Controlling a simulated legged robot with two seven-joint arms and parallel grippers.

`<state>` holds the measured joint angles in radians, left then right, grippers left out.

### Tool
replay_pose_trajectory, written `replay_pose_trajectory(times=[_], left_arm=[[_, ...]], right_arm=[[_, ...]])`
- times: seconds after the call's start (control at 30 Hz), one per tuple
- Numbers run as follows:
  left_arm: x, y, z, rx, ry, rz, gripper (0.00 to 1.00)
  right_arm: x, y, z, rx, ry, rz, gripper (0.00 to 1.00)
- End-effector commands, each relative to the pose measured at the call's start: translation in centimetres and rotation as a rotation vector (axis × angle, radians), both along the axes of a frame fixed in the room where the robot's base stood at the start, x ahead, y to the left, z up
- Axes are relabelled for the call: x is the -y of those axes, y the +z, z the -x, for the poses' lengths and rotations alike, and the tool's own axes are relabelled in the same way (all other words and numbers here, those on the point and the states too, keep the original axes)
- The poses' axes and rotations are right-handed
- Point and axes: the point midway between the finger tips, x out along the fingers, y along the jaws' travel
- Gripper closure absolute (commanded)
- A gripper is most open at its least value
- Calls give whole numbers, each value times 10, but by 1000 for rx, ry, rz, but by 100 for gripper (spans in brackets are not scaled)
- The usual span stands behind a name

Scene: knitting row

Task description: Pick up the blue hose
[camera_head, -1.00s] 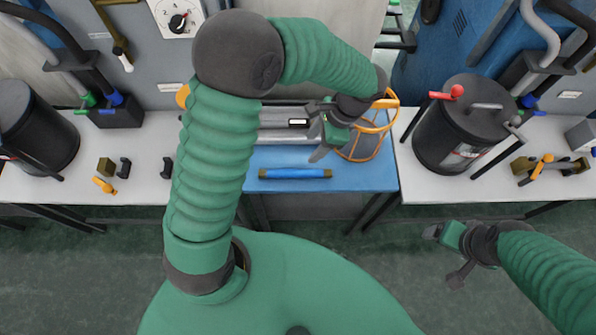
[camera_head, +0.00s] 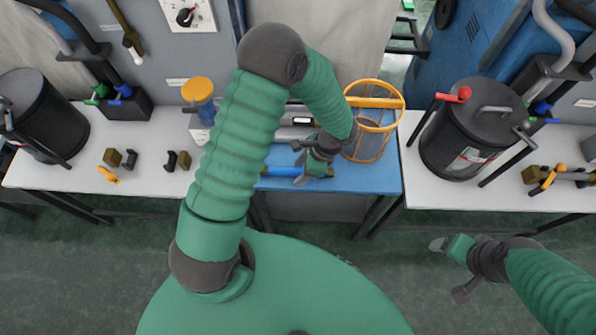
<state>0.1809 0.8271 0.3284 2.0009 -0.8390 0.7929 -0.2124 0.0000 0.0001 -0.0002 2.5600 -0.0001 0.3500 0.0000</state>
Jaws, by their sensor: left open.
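The blue hose (camera_head: 280,171) lies flat near the front edge of the blue table (camera_head: 375,183). Its right part is hidden under my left gripper. My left gripper (camera_head: 312,176) is open, directly above the hose's right part in this view. I cannot tell if its fingers touch the hose. My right gripper (camera_head: 452,270) hangs over the floor at the right, in front of the tables and away from the hose.
An orange-rimmed basket (camera_head: 375,103) stands right of my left gripper. A blue container with an orange lid (camera_head: 198,90) stands behind my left arm. A black drum (camera_head: 470,130) stands on the right white table, another (camera_head: 38,110) on the left one. Small fittings (camera_head: 130,159) lie at left.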

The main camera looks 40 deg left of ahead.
Motion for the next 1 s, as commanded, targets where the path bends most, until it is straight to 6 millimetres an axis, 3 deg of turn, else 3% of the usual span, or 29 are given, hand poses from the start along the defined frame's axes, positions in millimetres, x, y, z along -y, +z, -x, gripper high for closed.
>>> replay_pose_trajectory(times=[0.17,0.57,1.0], left_arm=[[-3,0,0,1,1,3,49],[-3,0,0,-1,2,1,100],[-2,3,0,1,1,2,100]], right_arm=[[0,0,0,0,0,0,21],[0,0,0,0,0,0,21],[0,1,0,0,0,0,21]])
